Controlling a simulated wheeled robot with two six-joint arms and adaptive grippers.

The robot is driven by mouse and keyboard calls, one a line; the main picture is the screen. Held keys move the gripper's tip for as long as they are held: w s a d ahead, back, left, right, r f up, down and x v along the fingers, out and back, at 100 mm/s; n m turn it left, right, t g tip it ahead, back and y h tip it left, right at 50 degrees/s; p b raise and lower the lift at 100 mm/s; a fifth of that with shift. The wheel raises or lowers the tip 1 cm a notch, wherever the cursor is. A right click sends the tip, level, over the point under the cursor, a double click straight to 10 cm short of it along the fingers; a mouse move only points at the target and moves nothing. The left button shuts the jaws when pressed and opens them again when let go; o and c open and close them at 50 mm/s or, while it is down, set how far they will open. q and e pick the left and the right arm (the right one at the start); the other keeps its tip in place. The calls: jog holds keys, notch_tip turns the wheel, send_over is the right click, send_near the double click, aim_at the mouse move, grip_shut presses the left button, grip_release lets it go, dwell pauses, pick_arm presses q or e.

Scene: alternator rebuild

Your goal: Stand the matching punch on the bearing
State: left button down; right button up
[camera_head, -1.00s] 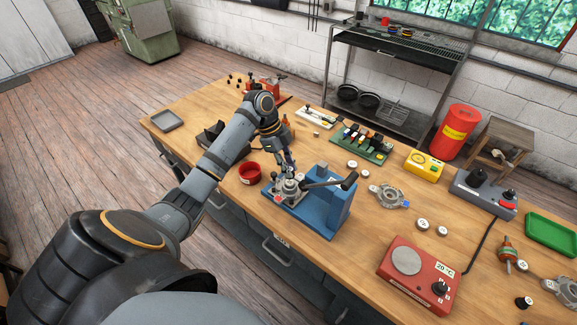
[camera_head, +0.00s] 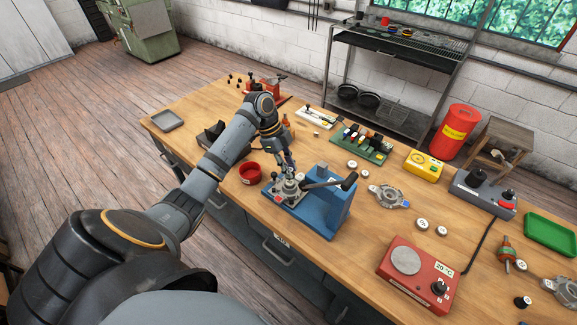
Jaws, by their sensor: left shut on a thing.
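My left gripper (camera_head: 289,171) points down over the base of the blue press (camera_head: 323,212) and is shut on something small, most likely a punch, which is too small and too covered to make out. Below it, a grey metal housing (camera_head: 289,190) sits on the press base. The bearing cannot be told apart inside it, and I cannot tell whether the held thing touches it. A green rack (camera_head: 347,153) with several dark and light punch-like pieces stands behind the press. My right gripper is not in view.
A red bowl (camera_head: 250,173) stands close left of the press. The press lever (camera_head: 332,182) reaches across near my gripper. Another grey housing (camera_head: 389,196) and a red heater (camera_head: 417,275) lie to the right. The wooden bench is clear at the front left.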

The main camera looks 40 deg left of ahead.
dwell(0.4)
pick_arm(q)
jog(key=shift+p, duration=0.35)
jog(key=shift+f, duration=0.1)
dwell(0.3)
jog(key=shift+f+b, duration=0.8)
jog(key=shift+f, duration=0.5)
jog(key=shift+p, duration=0.3)
jog(key=shift+f, duration=0.1)
dwell(0.6)
jog(key=c, duration=1.1)
grip_release()
jog(key=shift+c, duration=0.2)
